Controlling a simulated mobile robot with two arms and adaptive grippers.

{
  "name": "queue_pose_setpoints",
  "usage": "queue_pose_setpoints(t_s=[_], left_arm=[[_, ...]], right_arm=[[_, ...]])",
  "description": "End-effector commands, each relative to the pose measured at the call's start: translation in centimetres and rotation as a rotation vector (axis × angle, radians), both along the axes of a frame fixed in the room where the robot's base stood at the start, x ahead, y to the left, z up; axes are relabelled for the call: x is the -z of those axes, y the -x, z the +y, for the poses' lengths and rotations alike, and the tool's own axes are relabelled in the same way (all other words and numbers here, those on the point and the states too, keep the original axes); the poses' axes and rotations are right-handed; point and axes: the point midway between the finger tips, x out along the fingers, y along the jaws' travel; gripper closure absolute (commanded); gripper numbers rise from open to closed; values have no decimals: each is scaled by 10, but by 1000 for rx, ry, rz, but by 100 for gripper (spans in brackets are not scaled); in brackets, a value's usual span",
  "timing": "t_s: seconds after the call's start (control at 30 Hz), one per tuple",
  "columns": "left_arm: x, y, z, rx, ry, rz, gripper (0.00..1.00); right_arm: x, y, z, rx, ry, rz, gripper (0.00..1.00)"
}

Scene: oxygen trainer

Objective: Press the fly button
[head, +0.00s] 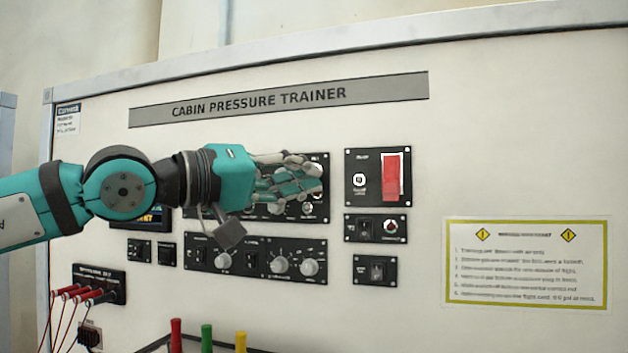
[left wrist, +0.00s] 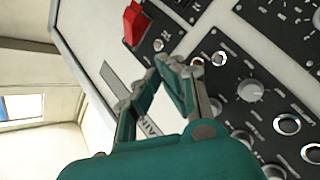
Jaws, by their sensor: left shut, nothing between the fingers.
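The white trainer board (head: 480,130) carries several black control panels. I cannot read which control is labelled fly. My left gripper (head: 318,178) is shut and empty in front of the upper middle panel (head: 318,215), hiding most of it. In the left wrist view its fingertips (left wrist: 166,64) are close together, beside a small round button (left wrist: 218,58) and a knob (left wrist: 250,90). Whether they touch the panel I cannot tell. To the right is a panel with a red guard (head: 392,176) and a round control (head: 360,180); the red guard also shows in the left wrist view (left wrist: 134,24). My right gripper is not in view.
Smaller switch panels (head: 376,270) sit below the red guard. A knob panel (head: 230,262) lies below my gripper. Red plugs with cables (head: 75,292) stick out at lower left, and coloured posts (head: 207,338) stand at the bottom. The board around the yellow-framed notice (head: 526,305) is clear.

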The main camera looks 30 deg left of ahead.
Motion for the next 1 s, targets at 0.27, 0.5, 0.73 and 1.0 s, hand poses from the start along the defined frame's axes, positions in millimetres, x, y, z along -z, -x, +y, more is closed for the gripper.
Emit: queue_pose_setpoints(t_s=[0.27,0.5,0.73,1.0], left_arm=[[1,23,-6,1,0,-1,100],[0,25,-6,0,-1,1,100],[0,25,-6,0,-1,1,100],[0,24,-6,-1,0,1,100]], right_arm=[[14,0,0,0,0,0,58],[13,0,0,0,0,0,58],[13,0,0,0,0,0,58],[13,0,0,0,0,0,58]])
